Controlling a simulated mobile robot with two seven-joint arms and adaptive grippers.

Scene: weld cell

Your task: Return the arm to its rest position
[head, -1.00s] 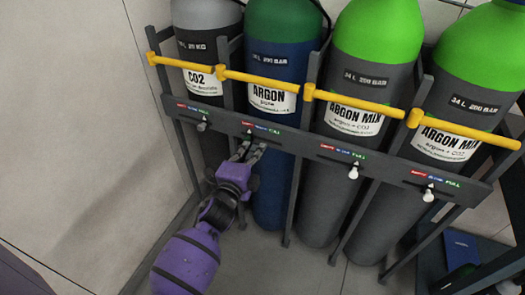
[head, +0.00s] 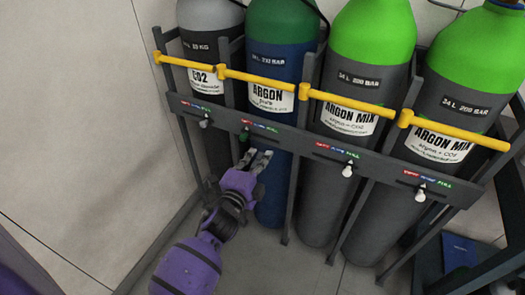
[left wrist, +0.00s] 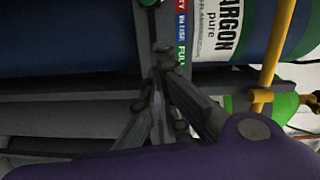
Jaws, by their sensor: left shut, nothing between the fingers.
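My left arm, purple, comes in from the lower left of the head view. Its gripper (head: 257,158) is shut and empty, just below the grey label rail (head: 300,145), in front of the blue argon cylinder (head: 270,188). In the left wrist view the finger tips (left wrist: 162,68) come together in front of the rail, near the argon strip (left wrist: 181,30). My right gripper is not in view.
Several gas cylinders stand in the rack behind yellow bars (head: 258,80). White knobs hang under the CO2 strip (head: 204,123) and both argon mix strips (head: 347,170). A dark shelf or cart (head: 470,270) is at the lower right. Bare wall and floor lie left.

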